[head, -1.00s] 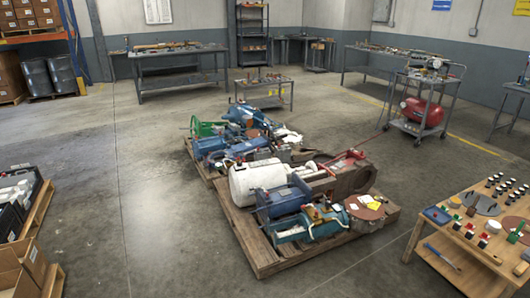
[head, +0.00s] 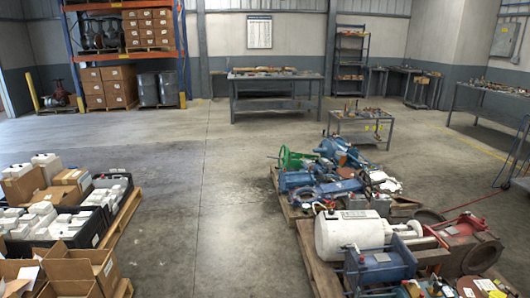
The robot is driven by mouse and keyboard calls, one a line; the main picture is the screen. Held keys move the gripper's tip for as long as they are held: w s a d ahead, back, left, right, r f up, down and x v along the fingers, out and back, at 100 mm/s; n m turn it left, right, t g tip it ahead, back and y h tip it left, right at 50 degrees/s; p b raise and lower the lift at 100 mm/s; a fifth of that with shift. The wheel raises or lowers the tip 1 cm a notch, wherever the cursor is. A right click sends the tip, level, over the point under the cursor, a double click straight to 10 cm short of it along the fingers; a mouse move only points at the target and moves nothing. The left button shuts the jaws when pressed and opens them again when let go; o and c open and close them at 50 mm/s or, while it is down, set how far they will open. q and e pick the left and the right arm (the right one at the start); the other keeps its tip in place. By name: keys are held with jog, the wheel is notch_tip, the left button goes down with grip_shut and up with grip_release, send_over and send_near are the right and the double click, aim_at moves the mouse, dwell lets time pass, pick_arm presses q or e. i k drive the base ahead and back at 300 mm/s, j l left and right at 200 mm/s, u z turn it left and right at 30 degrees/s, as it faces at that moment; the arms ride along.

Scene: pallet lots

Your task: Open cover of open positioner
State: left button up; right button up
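I cannot pick out a positioner or its cover for certain at this distance. Several machine parts lie crowded on wooden pallets at the right: a white cylinder (head: 352,235), a blue housing (head: 378,268), a red part (head: 462,228) and smaller blue units (head: 318,182) behind them. A green handwheel (head: 290,158) stands at their far left. Neither of my grippers is in view.
Crates and open boxes (head: 60,265) fill the lower left. A low metal table (head: 362,117) and a long workbench (head: 276,78) stand farther back. An orange rack (head: 125,5) is at the back left. The middle floor (head: 210,200) is clear.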

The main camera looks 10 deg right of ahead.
aim_at(361, 200)
jog(key=i+u, duration=0.15)
jog(key=i, duration=1.9)
jog(key=i+z, duration=0.45)
jog(key=i+j+z, duration=0.2)
jog(key=z, duration=0.3)
jog(key=i+j+z, duration=0.3)
jog(key=z, duration=0.15)
jog(key=i+j+z, duration=0.3)
jog(key=j+z, duration=0.15)
jog(key=i+j+z, duration=0.25)
jog(key=z, duration=0.25)
jog(key=i+j+z, duration=0.15)
jog(key=j+z, duration=0.3)
jog(key=i+j+z, duration=0.15)
jog(key=z, duration=0.35)
jog(key=j+z, duration=0.45)
